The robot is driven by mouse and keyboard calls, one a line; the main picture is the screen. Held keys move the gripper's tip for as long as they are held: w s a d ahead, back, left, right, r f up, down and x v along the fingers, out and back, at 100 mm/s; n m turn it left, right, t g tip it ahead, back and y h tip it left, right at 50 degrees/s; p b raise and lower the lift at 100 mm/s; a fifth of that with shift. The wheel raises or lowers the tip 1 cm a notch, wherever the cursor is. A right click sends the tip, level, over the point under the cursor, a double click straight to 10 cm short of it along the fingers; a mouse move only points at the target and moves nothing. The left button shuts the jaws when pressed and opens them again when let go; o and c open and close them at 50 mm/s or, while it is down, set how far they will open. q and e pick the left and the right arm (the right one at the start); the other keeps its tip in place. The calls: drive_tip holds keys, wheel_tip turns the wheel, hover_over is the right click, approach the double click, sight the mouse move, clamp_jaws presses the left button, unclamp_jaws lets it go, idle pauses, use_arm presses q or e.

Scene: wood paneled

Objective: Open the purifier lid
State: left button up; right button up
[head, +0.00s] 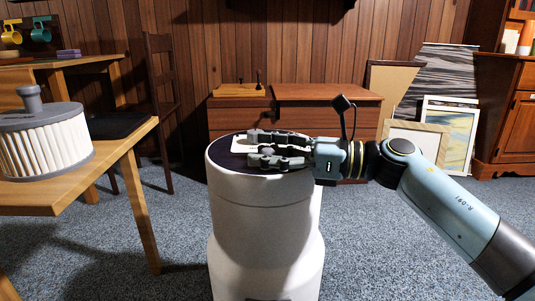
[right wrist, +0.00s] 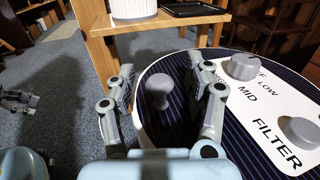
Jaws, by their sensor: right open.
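The purifier (head: 262,225) is a white upright cylinder with a dark round lid (head: 224,148) on top, seated on the body. In the right wrist view the lid (right wrist: 245,135) is dark blue with stripes. A grey knob handle (right wrist: 159,92) stands on it near the rim. A white control panel (right wrist: 262,90) with grey dials is set in the top. My right gripper (head: 250,148) is over the lid, fingers open. In the right wrist view its fingers (right wrist: 162,70) stand either side of the handle, with gaps. What seems my left gripper (right wrist: 20,99) shows small at the left edge, its opening unclear.
A pleated filter with a grey top (head: 45,140) and a black tray (head: 122,126) are on the wooden table (head: 90,187) at left. Behind the purifier are a wooden cabinet (head: 325,93) and framed pictures (head: 450,125). The carpet around the purifier is clear.

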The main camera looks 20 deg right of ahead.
clamp_jaws()
idle(0.4)
drive_tip(key=shift+r, duration=0.15)
